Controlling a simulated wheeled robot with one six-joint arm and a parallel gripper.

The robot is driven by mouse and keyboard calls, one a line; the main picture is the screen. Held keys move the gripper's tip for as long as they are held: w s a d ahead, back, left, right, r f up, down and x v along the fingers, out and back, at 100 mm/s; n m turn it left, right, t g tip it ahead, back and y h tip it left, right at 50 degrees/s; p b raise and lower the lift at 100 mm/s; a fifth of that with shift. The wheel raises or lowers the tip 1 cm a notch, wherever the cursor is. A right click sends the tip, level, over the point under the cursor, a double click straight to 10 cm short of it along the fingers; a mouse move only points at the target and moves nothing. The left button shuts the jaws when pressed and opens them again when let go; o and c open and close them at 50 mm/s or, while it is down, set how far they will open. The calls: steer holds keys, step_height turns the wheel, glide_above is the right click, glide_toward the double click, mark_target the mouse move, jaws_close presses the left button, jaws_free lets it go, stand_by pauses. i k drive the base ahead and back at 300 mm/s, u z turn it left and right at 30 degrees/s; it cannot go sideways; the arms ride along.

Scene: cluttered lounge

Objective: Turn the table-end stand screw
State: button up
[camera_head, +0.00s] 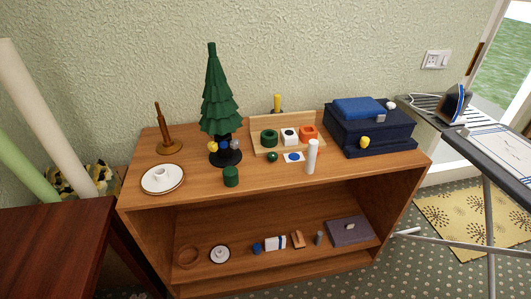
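A small green artificial tree (219,95) stands upright on the wooden cabinet, left of its middle. Its round black stand (226,158) sits flat on the cabinet top. Around the stand's collar I see small coloured knobs that look like screws: a yellow one (213,147) at the left, a blue one (224,145) in front and a grey one (236,145) at the right. The back of the collar is hidden. I cannot tell how far each screw is turned. My gripper is not in view.
A dark green cylinder (231,177) stands just in front of the stand. A white saucer (163,179) and a brown wooden holder (168,146) are left of it. A white cylinder (311,157) stands right. A dark red table (55,240) fills the lower left. Carpet shows at right.

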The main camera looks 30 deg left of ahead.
mark_target(211, 145)
steer(key=u, duration=0.45)
steer(key=i, duration=0.45)
steer(key=u, duration=0.8)
steer(key=i, duration=0.8)
steer(key=u, duration=0.05)
